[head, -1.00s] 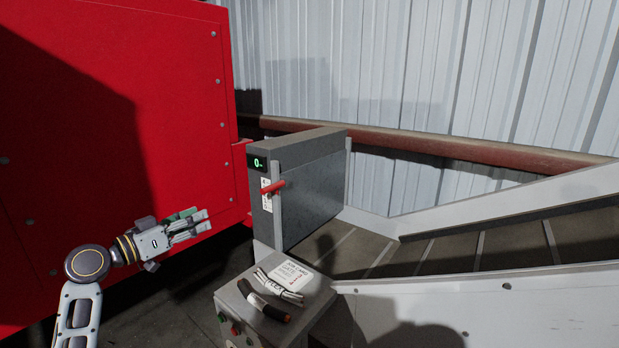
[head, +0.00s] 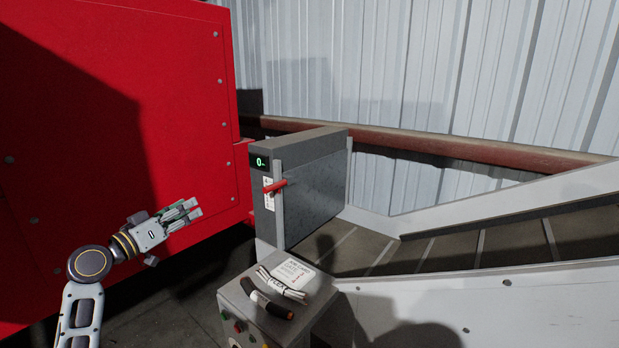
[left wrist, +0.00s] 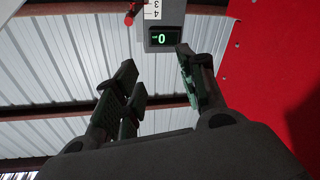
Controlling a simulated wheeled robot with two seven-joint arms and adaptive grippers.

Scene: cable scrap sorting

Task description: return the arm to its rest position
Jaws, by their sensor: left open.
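My left gripper (head: 186,214) is in front of the large red panel at the left of the head view, raised above the floor. It is open and empty. In the left wrist view its fingers (left wrist: 160,88) stand apart with nothing between them. Beyond them shows the grey cabinet's green display (left wrist: 165,38), reading 0. My right arm is not in view.
The red machine (head: 110,60) fills the left side. A grey cabinet (head: 315,190) with a red lever (head: 275,187) stands right of my gripper. A control box (head: 310,325) bears a cable bundle, a label and a dark handheld item (head: 271,305). A conveyor (head: 440,250) runs right.

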